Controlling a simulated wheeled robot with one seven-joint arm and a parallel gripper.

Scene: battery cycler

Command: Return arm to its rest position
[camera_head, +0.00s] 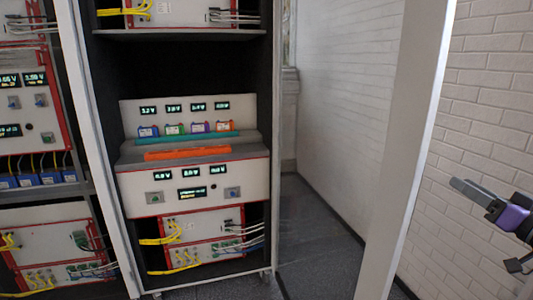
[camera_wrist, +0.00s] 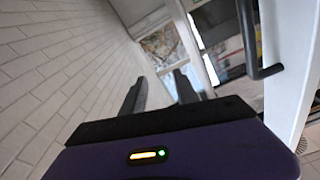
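My gripper (camera_head: 468,192) is at the right edge of the head view, in front of the white brick wall and to the right of the open cabinet door. Its purple body and grey fingers show there, pointing left. In the wrist view, my gripper (camera_wrist: 159,82) has its two dark fingers apart with nothing between them. The rest of my arm is mostly out of view.
The white cabinet door (camera_head: 408,130) stands open between my gripper and the battery cycler (camera_head: 235,188). A black door handle (camera_wrist: 249,45) and the white door edge are close at the right in the wrist view. The brick wall (camera_head: 490,95) lies behind my gripper.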

